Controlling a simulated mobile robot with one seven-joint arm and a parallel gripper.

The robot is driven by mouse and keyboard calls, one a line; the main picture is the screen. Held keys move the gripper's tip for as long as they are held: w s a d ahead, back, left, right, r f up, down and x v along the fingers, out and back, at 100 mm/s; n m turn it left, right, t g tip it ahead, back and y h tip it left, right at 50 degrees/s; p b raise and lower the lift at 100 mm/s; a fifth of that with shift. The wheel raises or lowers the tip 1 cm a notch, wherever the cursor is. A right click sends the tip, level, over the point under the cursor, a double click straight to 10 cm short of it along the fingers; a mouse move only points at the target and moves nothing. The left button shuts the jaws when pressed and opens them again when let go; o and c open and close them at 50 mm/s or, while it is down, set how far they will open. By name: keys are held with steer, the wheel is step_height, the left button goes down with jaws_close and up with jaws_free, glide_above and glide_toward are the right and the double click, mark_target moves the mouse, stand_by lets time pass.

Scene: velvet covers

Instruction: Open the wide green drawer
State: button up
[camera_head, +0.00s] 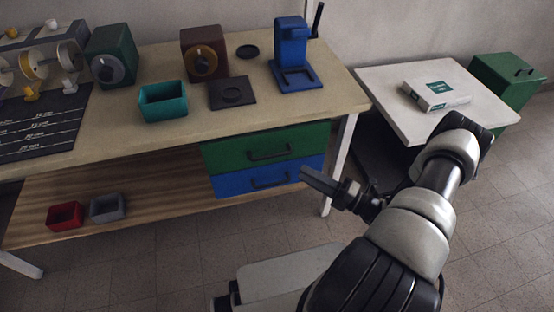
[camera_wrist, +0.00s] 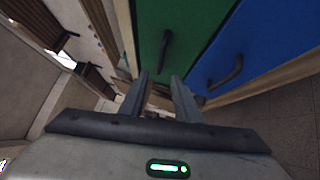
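The wide green drawer (camera_head: 268,148) is under the right part of the workbench top, above a blue drawer (camera_head: 268,176). Its front looks flush with the bench, and it has a dark bar handle (camera_head: 270,154). In the wrist view the green drawer (camera_wrist: 195,22) shows with its handle (camera_wrist: 165,48) just beyond the fingers, left of the blue drawer (camera_wrist: 265,45). My gripper (camera_head: 308,176) is in front of the drawers, at their right end. In the wrist view my gripper (camera_wrist: 160,82) is open, with a gap between the fingers and nothing in it. It is apart from the green handle.
The workbench top (camera_head: 215,122) holds a teal bin (camera_head: 163,101), a blue stand (camera_head: 291,55) and grinder-like boxes. A bench leg (camera_head: 340,165) stands right of the drawers. Red (camera_head: 65,216) and grey bins sit on the lower shelf. A white side table (camera_head: 400,82) is at right.

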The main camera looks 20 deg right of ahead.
steer(key=x, duration=1.1)
steer(key=shift+b, duration=0.3)
steer(key=shift+a, duration=0.15)
jaws_close()
